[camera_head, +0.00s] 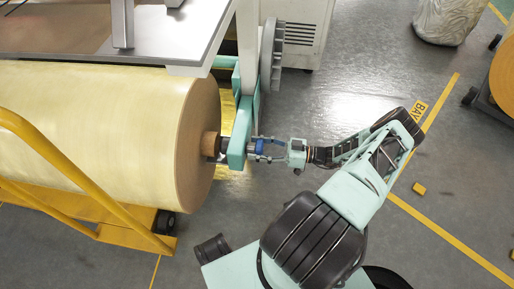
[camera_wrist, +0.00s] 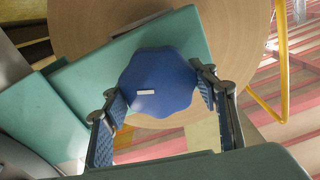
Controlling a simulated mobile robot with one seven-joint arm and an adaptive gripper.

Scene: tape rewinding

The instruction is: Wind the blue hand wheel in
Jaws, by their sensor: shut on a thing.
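The blue hand wheel (camera_wrist: 158,82) is a lobed knob with a small white label on its face. It sits in front of a teal plate (camera_wrist: 85,90) in the wrist view. My gripper (camera_wrist: 162,93) has one finger on each side of the wheel, and the blue finger pads are shut on its rim. In the head view, my gripper (camera_head: 272,149) reaches left to the wheel (camera_head: 259,147), which shows small beside the teal bracket (camera_head: 238,140). The fingers partly hide the wheel's sides.
A large yellow roll (camera_head: 100,120) lies left of the bracket, its core on the shaft. A yellow cart (camera_head: 135,238) stands below it. A grey table (camera_head: 130,45) overhangs above. A grey disc (camera_head: 272,55) stands above the wheel. Open floor (camera_head: 345,90) lies to the right.

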